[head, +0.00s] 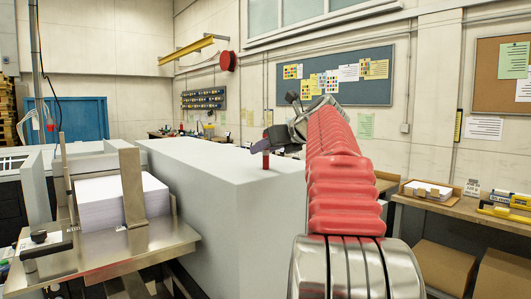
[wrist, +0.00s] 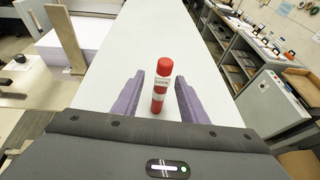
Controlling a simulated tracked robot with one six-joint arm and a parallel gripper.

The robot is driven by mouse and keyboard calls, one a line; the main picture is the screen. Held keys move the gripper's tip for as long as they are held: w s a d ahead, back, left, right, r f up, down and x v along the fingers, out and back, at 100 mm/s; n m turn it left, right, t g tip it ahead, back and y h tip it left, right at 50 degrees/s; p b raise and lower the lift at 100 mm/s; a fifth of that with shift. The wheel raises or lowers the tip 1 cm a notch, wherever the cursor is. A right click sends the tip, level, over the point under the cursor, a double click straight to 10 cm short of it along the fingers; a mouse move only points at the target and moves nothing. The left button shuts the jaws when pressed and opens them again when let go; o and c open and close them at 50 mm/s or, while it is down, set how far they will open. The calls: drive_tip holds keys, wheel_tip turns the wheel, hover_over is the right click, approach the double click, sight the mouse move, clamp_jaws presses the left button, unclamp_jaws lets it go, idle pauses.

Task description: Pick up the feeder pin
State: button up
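The feeder pin appears to be the red cylinder (wrist: 161,88) with white label bands, one reading something like "LOCK". It stands upright on the pale top of a large box-shaped machine body (wrist: 125,50). In the wrist view my gripper (wrist: 159,76) is open, with one purple finger on each side of the pin.
A paper stack (head: 105,203) sits on a metal feeder table (head: 140,246) with an upright plate (head: 132,187) at left. A workbench (head: 450,207) with boxes runs along the right. The machine top around the pin is otherwise clear.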

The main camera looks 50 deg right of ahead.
drive_tip(key=shift+w, duration=0.15)
idle(0.4)
clamp_jaws()
idle(0.4)
